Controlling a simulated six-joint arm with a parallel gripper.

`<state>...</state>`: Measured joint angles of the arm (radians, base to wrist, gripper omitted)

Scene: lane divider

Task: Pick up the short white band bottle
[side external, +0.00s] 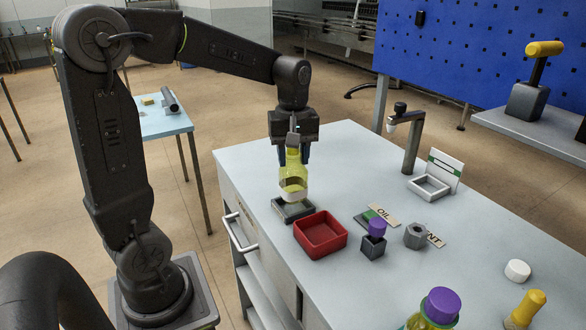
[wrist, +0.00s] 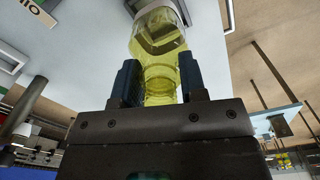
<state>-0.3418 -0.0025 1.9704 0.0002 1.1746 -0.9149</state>
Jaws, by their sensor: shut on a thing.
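The short white band bottle (side external: 293,172) is see-through yellow with a white band around its lower part. My gripper (side external: 293,152) is shut on its upper part and holds it upright. The bottle is over a small grey tray (side external: 285,211) near the table's left end. I cannot tell whether its base is inside the tray or just above it. In the wrist view the bottle (wrist: 158,50) is between the two dark fingers (wrist: 160,85), with its pale band at the far end.
A red open tray (side external: 320,234) stands just right of the grey tray. A purple-topped block (side external: 374,240), a grey hex nut (side external: 415,236) and label cards are beyond it. A purple-capped bottle (side external: 438,309) and a yellow bottle (side external: 526,309) stand at the front.

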